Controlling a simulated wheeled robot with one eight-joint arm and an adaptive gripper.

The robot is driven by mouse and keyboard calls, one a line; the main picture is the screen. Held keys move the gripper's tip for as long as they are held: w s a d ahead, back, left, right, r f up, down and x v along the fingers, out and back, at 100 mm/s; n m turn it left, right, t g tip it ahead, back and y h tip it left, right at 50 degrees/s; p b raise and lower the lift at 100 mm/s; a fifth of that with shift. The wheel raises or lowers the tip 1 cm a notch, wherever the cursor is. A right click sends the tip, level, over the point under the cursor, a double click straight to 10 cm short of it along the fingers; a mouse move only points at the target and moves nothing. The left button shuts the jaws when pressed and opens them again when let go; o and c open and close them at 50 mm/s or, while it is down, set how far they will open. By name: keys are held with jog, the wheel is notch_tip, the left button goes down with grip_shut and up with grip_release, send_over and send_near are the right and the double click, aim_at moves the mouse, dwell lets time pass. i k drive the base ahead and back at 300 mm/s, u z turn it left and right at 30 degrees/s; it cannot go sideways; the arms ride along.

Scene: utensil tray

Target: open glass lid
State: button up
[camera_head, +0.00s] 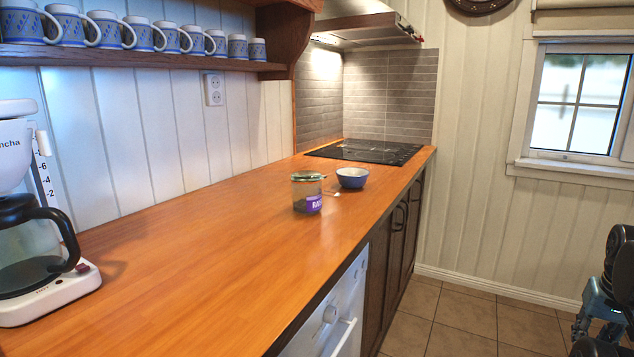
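A clear glass jar (306,197) with a purple label stands upright on the orange wooden counter. Its lid (307,177), greenish at the rim, sits on top and looks closed. Dark contents show low in the jar. Dark and blue-grey parts of my arm show at the lower right edge, cut off by the frame. I cannot make out the fingertips there. These parts are far to the right of the jar and apart from it, over the floor side of the counter.
A blue bowl (352,178) stands just right of the jar, with a small spoon-like item (332,193) between them. A white coffee maker (38,290) is at the left. A black cooktop (365,151) lies behind. The front counter (190,270) is clear. Several mugs line the shelf (140,58).

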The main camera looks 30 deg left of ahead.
aim_at(304, 176)
jog(key=u, duration=1.95)
